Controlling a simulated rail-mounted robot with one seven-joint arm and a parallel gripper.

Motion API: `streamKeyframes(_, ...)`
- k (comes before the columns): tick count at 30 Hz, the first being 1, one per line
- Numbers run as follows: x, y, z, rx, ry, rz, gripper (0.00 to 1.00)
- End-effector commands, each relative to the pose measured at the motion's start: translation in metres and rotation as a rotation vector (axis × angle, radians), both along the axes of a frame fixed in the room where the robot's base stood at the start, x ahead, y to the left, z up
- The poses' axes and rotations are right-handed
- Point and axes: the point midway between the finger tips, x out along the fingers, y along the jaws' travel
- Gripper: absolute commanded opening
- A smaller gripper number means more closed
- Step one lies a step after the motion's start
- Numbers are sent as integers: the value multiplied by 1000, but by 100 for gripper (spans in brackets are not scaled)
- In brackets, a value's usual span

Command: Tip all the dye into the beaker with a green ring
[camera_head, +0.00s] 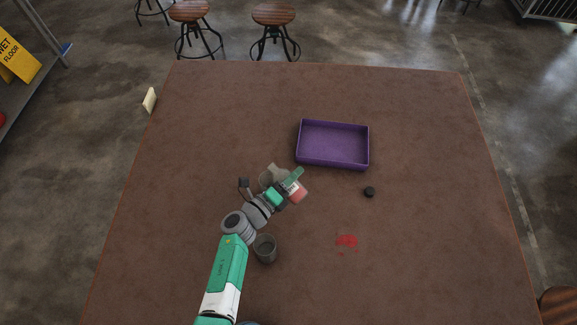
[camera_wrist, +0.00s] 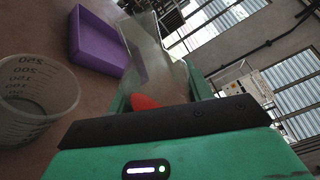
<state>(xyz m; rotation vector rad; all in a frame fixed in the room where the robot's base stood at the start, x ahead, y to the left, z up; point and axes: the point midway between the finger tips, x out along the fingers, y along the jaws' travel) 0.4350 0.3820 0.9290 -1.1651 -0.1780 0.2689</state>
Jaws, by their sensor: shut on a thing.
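My gripper (camera_head: 285,188) is shut on a tilted clear vessel of red dye (camera_head: 299,192), above the table's middle. In the wrist view the vessel's clear wall (camera_wrist: 150,62) rises past the jaw, with some red showing behind it; its lower part is hidden. A translucent beaker (camera_head: 267,176) shows just behind my gripper in the head view, partly covered. A beaker with graduation marks (camera_wrist: 38,100) shows at left in the wrist view. A second grey beaker (camera_head: 265,249) stands beside my forearm. I cannot make out a green ring on either.
A red spill (camera_head: 346,241) lies on the brown table (camera_head: 430,270). A purple tray (camera_head: 333,164), also in the wrist view (camera_wrist: 77,42), sits beyond my gripper. The table's right side is clear.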

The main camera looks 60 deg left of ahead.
Motion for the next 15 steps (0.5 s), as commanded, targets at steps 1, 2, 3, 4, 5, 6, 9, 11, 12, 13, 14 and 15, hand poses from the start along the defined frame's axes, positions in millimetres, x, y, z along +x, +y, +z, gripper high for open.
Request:
streamKeyframes(1,0,-1,-6,-86,-26,0,27)
streamKeyframes(2,1,-2,-9,-142,-44,0,27)
streamKeyframes(3,1,-2,-9,-148,-47,0,27)
streamKeyframes(4,1,-2,-8,-143,-46,0,27)
streamKeyframes(5,1,-2,-8,-142,-46,-1,27)
streamKeyframes(6,1,-2,-8,-145,-46,-1,27)
streamKeyframes(9,1,-3,-8,-200,-64,-2,27)
streamKeyframes(11,1,-3,-10,-219,-69,-1,27)
streamKeyframes(12,1,-3,-11,-216,-69,-2,27)
streamKeyframes(13,1,-3,-11,-215,-69,-2,27)
streamKeyframes(14,1,-3,-11,-215,-69,-2,27)
streamKeyframes(15,1,-3,-11,-215,-68,-1,27)
